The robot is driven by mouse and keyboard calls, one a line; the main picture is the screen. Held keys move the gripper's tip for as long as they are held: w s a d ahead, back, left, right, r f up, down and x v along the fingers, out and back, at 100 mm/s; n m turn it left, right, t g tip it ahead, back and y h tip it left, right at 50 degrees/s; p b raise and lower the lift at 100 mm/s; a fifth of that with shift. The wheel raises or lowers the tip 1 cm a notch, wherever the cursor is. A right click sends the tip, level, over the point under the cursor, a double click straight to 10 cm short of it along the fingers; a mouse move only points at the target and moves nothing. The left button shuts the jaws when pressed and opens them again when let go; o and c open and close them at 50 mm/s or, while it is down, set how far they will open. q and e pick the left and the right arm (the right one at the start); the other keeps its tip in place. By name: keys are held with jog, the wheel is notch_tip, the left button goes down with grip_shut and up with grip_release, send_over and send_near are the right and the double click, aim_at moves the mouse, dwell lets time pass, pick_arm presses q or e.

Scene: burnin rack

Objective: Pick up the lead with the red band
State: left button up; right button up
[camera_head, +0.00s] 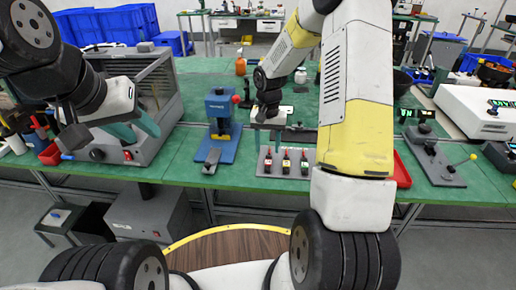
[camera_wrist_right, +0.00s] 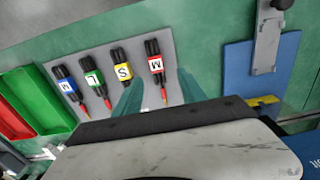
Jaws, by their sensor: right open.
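The lead with the red band (camera_wrist_right: 156,65) lies on a grey plate (camera_wrist_right: 92,57) in the right wrist view, at the right end of a row. Its label reads M and a red tip points down the picture. In the head view it is the leftmost lead (camera_head: 268,161). My right gripper (camera_head: 267,140) is open above the plate. In the wrist view its teal fingers (camera_wrist_right: 160,96) stand apart on either side of the red-banded lead's tip, with nothing visible held. My left gripper (camera_head: 136,128) is open and empty at the left, by a grey machine.
Yellow (camera_wrist_right: 122,70), green (camera_wrist_right: 92,80) and blue (camera_wrist_right: 69,84) banded leads lie beside the red one. A blue press (camera_head: 222,125) stands left of the plate. Red (camera_wrist_right: 13,122) and green (camera_wrist_right: 38,95) trays lie on its other side. My right arm hides part of the bench.

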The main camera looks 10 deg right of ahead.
aim_at(268, 161)
jog(key=f, duration=0.5)
jog(key=shift+s+d+f, duration=0.15)
jog(key=shift+s+f, duration=0.1)
jog(key=shift+s, duration=0.15)
grip_shut()
